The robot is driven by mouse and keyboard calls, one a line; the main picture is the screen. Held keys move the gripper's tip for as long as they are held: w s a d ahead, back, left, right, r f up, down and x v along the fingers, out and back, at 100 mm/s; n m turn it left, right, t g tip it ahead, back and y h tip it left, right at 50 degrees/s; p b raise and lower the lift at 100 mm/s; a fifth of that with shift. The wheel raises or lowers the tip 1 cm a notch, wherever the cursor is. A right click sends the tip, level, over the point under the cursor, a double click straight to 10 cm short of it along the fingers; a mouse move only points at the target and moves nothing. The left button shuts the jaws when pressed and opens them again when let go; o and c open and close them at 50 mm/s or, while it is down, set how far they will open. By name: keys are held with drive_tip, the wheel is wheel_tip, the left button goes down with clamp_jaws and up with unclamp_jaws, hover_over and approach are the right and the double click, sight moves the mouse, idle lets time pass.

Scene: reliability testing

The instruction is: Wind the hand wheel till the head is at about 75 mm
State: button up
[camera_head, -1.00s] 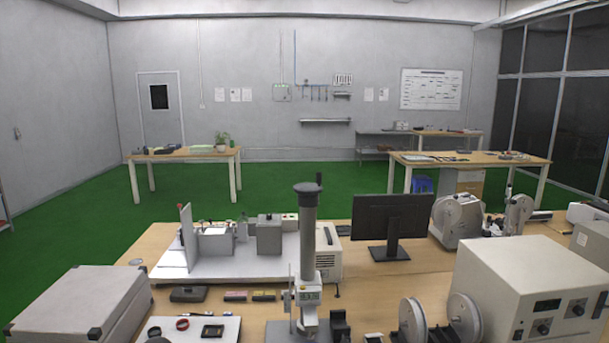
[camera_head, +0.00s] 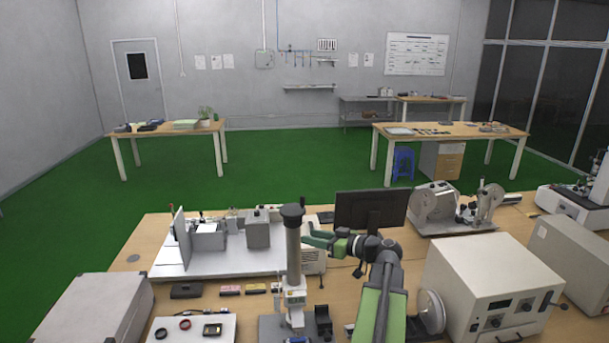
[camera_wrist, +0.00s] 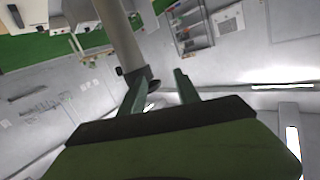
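The test stand's grey column (camera_head: 293,252) rises from the near bench, with the dark round hand wheel (camera_head: 292,214) on top. The pale head (camera_head: 294,298) with a small greenish display sits low on the column; its reading is too small to read. My gripper (camera_head: 310,238) reaches in from the right, close to the column just below wheel height; contact cannot be told. In the wrist view the column (camera_wrist: 119,38) shows tilted, with the dark wheel (camera_wrist: 150,86) near the left finger. My gripper's fingers (camera_wrist: 161,72) are apart, with nothing visibly held between them.
A monitor (camera_head: 368,209) stands behind my arm. A large instrument box (camera_head: 488,285) is at right, and a grey case (camera_head: 92,310) at left. A white-based apparatus (camera_head: 215,264) stands behind the column. A white board (camera_head: 195,330) with small parts lies in front left.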

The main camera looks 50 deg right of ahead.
sight(304, 201)
drive_tip(key=s+d+r+t+h+p, duration=0.1)
drive_tip(key=s+d+r+t+h, duration=0.15)
drive_tip(key=s+d+r, duration=0.4)
drive_tip(key=shift+g, duration=0.25)
drive_tip(key=w, duration=1.7)
drive_tip(key=shift+w, duration=0.4)
drive_tip(key=shift+c, duration=0.3)
drive_tip(key=shift+f, duration=0.1)
clamp_jaws()
drive_tip(key=shift+d, duration=0.4)
drive_tip(key=shift+a, duration=0.35)
